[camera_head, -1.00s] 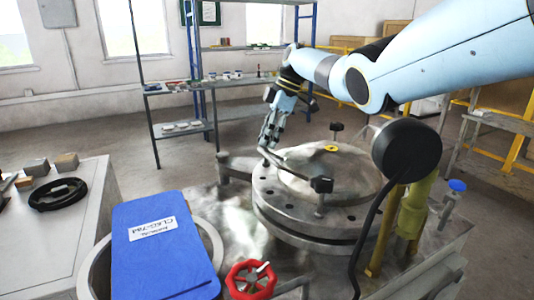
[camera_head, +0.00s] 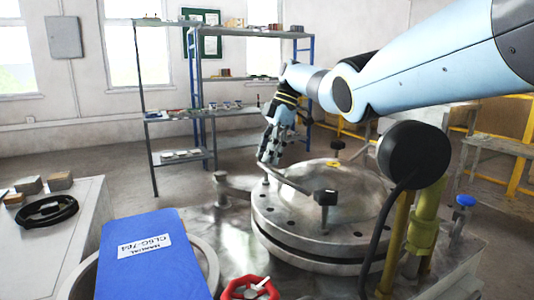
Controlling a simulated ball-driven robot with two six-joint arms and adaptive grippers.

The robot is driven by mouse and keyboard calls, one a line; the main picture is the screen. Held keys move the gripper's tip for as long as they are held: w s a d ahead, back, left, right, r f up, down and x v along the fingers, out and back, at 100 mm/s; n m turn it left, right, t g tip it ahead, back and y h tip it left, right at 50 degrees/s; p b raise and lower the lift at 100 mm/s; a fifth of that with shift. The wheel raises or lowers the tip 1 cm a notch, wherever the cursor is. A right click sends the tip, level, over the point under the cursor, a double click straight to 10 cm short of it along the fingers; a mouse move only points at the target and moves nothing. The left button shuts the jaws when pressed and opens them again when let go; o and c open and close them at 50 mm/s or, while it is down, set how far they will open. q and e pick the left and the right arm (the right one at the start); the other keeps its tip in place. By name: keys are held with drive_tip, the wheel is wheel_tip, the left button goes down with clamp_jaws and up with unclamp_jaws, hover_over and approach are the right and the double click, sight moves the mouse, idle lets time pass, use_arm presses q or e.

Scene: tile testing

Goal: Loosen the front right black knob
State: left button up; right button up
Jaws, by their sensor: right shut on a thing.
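A round metal vessel lid (camera_head: 350,195) sits on the metal table. A black knob (camera_head: 325,197) stands upright on a stem at its front edge. Another black knob (camera_head: 337,145) stands at the back edge. A curved metal bar (camera_head: 287,181) runs from near the front knob to the lid's left side. My right gripper (camera_head: 268,158) is at the bar's far left end, shut on it as far as I can tell, pointing down. It is left of and behind the front knob, apart from it. The exact contact is too small to see. My left gripper is not in view.
A blue binder (camera_head: 155,255) stands at front left, and a red valve wheel (camera_head: 250,289) is at the bottom edge. A yellow pipe (camera_head: 425,230) and a blue-topped valve (camera_head: 465,201) stand right of the lid.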

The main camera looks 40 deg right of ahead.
drive_tip(key=o, duration=1.2)
drive_tip(key=shift+d, duration=0.1)
drive_tip(key=v, duration=1.2)
drive_tip(key=shift+s, duration=0.1)
